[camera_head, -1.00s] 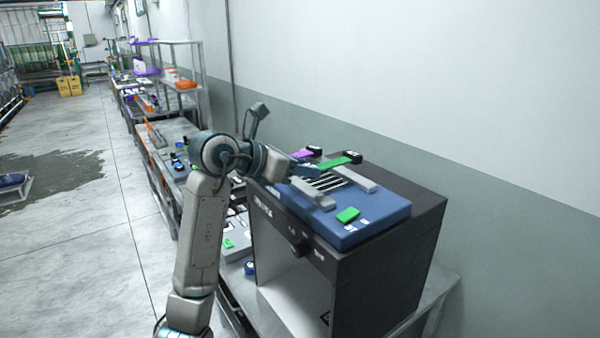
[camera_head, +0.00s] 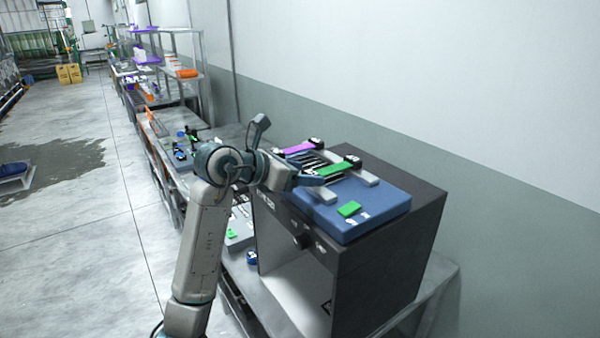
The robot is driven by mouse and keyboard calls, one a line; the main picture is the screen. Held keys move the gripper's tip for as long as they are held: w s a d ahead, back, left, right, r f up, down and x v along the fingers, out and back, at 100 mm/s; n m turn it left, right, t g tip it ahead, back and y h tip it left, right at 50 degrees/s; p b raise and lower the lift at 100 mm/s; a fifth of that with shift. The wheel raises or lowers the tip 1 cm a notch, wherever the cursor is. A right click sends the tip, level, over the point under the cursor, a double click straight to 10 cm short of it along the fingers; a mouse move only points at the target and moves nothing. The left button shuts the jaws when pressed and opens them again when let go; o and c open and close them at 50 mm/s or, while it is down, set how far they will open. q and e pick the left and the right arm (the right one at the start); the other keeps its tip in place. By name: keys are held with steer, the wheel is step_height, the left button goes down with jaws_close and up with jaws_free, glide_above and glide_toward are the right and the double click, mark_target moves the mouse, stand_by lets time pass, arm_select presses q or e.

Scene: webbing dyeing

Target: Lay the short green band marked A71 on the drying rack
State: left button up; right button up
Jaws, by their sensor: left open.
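A short green band (camera_head: 333,170) with a dark end lies over the dark slats of the drying rack, beside a purple band (camera_head: 299,148). Its marking is too small to read. The drying rack is a blue tray (camera_head: 385,207) with grey side rails, on top of a dark box-shaped machine. My left gripper (camera_head: 315,181) is open, at the left edge of the rack, with its fingers close to the near end of the green band. I cannot tell whether they touch it. My right gripper is not in view.
A green tag (camera_head: 349,209) sits on the rack's front part. The dark machine (camera_head: 390,270) stands on a grey table against the wall. Left of it are a tray with another green tag (camera_head: 231,233) and a shelf rack (camera_head: 180,75). The floor at left is mostly clear.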

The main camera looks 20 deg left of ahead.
arm_select(q)
steer(key=shift+s+a+r, duration=0.1)
steer(key=shift+s+a, duration=0.1)
steer(key=b+v, duration=0.5)
steer(key=v, duration=0.6)
steer(key=shift+r, duration=0.25)
steer(key=shift+s, duration=0.1)
